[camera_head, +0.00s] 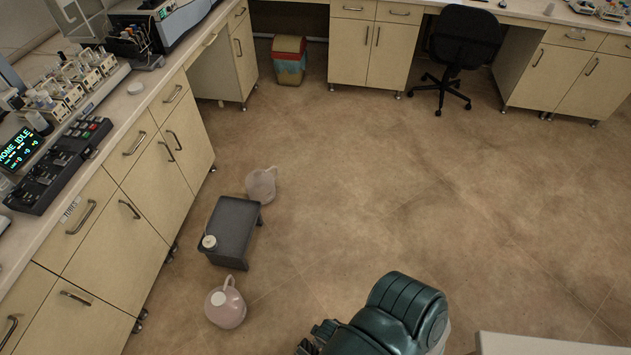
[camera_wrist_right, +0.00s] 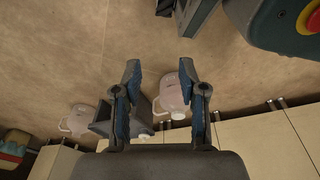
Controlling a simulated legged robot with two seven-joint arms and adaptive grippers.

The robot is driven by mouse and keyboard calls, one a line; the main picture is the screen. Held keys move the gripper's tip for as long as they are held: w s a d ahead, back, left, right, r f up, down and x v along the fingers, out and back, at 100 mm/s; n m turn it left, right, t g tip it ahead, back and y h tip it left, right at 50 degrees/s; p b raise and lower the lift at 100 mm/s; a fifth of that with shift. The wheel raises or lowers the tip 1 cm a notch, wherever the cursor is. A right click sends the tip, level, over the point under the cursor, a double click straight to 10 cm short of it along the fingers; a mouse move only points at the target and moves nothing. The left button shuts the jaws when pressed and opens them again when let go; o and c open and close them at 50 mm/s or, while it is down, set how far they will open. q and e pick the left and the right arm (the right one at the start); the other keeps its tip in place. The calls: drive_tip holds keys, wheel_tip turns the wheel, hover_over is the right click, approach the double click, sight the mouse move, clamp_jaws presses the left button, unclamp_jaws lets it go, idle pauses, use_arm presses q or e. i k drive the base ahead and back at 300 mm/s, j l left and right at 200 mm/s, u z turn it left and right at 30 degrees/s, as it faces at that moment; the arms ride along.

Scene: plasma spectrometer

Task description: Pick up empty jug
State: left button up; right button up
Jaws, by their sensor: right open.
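Two jugs with handles stand on the floor. A pale, translucent jug (camera_head: 261,184) is behind a grey step stool (camera_head: 233,225); in the right wrist view it shows at left (camera_wrist_right: 78,121). A pinkish jug (camera_head: 226,306) with a white top is in front of the stool and shows in the right wrist view (camera_wrist_right: 174,95). I cannot tell for sure which is empty. My right gripper (camera_wrist_right: 160,72) is open and empty, its fingers on either side of the pinkish jug in the picture, apart from it. My left gripper is not in view.
A small white-capped container (camera_head: 209,242) sits on the stool's near end. Cabinets (camera_head: 130,225) with a cluttered counter run along the left. A red and yellow bin (camera_head: 289,60) and black chair (camera_head: 460,50) are farther back. The floor (camera_head: 400,190) at centre and right is clear.

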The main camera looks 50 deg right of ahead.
sight(259, 183)
drive_tip(key=z, duration=1.1)
drive_tip(key=i+l+u, duration=0.25)
drive_tip(key=i+l, duration=1.25)
drive_tip(key=i, duration=0.15)
